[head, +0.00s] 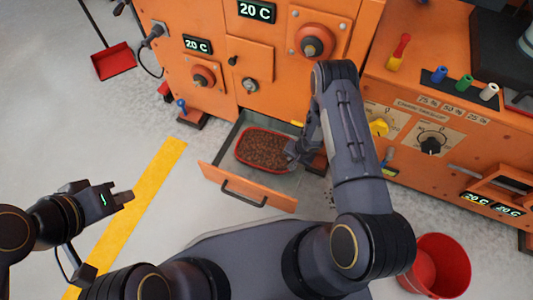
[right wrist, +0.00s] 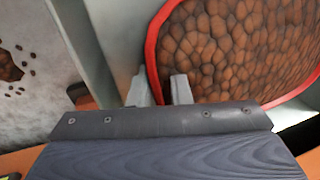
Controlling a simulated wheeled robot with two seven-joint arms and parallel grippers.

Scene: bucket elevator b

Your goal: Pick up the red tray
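The red tray (head: 241,150) sits in the pulled-out drawer, filled with brown beans or granules. My right gripper (head: 295,150) is at the tray's right end, partly hidden by my own arm. In the right wrist view, its two fingers (right wrist: 161,90) stand apart on either side of the tray's red rim (right wrist: 152,50). The rim lies close to the left finger, with a small gap beside the right one. My left gripper (head: 128,196) is away from the tray at the left, above the floor near the yellow line, holding nothing visible.
The drawer (head: 245,190) has an orange front with a dark handle. An orange machine (head: 270,60) stands behind it, and an orange control cabinet (head: 440,120) is at the right. A red bucket (head: 440,265) stands lower right. A red dustpan (head: 113,62) lies upper left. The left floor is mostly clear.

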